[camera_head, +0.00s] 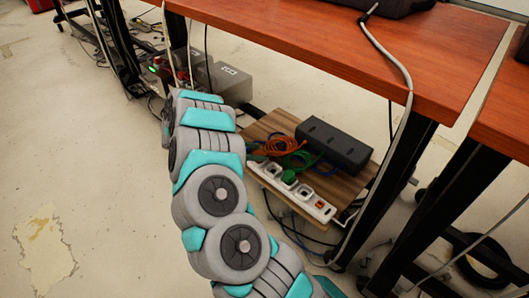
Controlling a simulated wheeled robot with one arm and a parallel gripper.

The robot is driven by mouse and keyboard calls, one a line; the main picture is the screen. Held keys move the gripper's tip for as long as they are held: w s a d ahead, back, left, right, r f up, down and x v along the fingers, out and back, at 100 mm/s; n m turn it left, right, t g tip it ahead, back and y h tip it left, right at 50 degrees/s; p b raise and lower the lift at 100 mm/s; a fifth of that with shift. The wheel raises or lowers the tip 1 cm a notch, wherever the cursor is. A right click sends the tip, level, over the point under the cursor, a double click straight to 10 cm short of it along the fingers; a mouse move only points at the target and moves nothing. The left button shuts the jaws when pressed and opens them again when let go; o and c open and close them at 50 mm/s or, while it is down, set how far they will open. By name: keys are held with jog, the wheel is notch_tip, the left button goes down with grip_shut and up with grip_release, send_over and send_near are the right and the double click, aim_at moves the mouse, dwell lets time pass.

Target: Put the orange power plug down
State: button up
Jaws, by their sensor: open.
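A small orange piece (320,204), which looks like the orange power plug, sits at the right end of a white power strip (272,172). It is too small to tell whether it is plugged in or only resting there. The strip lies along the front edge of a low wooden shelf (345,190) under the desk. A coiled orange cable (283,146) lies on the shelf behind the strip. My arm crosses the middle of the view, left of the shelf, and hides part of its left side. My gripper cannot be seen.
A black box (333,146) stands on the shelf behind the cables. The orange-brown desk top (400,50) overhangs the shelf, with a grey cable (403,110) hanging down its front. Black desk legs (395,190) stand at right. The floor (90,180) at left is clear.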

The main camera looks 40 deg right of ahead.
jog(key=w+a+r+n+t+y, duration=0.65)
jog(key=w+a+r+t, duration=0.75)
jog(key=w+a+r, duration=0.75)
jog(key=s+a+r+n+t+y, duration=0.15)
jog(key=a+r+n+y, duration=0.3)
jog(key=a, duration=0.55)
jog(key=s+a+r+n+y, duration=0.35)
jog(key=a+r, duration=0.25)
jog(key=a, duration=0.3)
jog(key=s+a+f+n+g+y, duration=0.1)
jog(key=s+a+n+g, duration=0.2)
jog(key=s, duration=0.7)
jog(key=s+a+f+n+g+y, duration=0.2)
jog(key=s+a+n+g, duration=0.1)
jog(key=s, duration=0.8)
jog(key=s+d+f+g+h, duration=0.2)
jog(key=s+d, duration=0.3)
jog(key=s, duration=0.4)
jog(key=s+d+f+g+h, duration=0.1)
jog(key=s+d, duration=0.4)
jog(key=s, duration=0.5)
jog(key=s+d+f+n+g+h, duration=0.1)
jog(key=s+d+f+g, duration=0.3)
jog(key=s, duration=0.6)
jog(key=shift+s+d+h, duration=0.15)
jog(key=shift+d+h, duration=0.25)
jog(key=shift+h, duration=0.45)
